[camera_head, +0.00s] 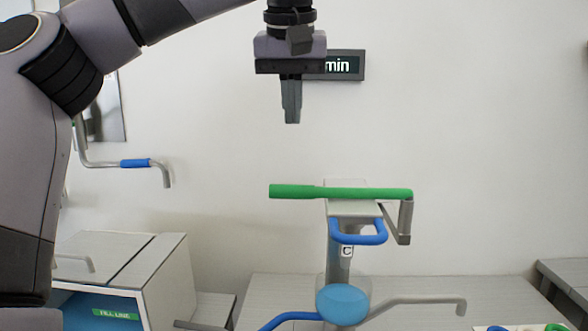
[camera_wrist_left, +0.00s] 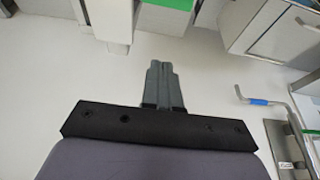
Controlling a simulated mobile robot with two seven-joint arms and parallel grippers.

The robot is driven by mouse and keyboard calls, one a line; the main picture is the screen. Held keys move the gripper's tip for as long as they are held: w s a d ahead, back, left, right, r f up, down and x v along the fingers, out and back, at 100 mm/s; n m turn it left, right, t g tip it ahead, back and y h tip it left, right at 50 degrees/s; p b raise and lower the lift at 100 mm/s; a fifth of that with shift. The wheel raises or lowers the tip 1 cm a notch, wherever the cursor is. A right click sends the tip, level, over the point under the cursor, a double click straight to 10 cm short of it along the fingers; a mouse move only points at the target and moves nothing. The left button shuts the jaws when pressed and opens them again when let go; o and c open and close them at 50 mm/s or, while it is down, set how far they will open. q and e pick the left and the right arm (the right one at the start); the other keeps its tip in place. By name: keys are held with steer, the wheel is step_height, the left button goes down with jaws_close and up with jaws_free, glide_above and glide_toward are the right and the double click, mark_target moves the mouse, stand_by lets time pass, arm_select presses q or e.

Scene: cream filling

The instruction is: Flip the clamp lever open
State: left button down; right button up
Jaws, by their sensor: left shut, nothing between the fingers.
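The clamp lever is a green bar (camera_head: 340,192) lying level across the top of a grey post (camera_head: 342,252), with a grey bent arm (camera_head: 404,220) hanging at its right end. A blue loop (camera_head: 360,236) sits under it at the front of the post. A green piece also shows at the top of the left wrist view (camera_wrist_left: 168,4). My left gripper (camera_head: 292,120) points down with its fingers together, empty, above the green bar and apart from it. Its fingers also show in the left wrist view (camera_wrist_left: 161,66). My right gripper is not in view.
A blue rounded part (camera_head: 342,303) sits low on the post, with a grey handle (camera_head: 430,301) beside it. A grey cabinet (camera_head: 165,277) with a blue opening stands at the lower left. A blue-gripped crank (camera_head: 136,163) is on the wall. A dark sign (camera_head: 345,66) hangs behind my gripper.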

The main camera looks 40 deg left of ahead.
arm_select(q)
step_height(320, 180, down, 10)
steer(key=shift+s, duration=0.15)
stand_by(0.5)
steer(key=shift+d, duration=0.15)
steer(key=shift+s, duration=0.1)
stand_by(0.3)
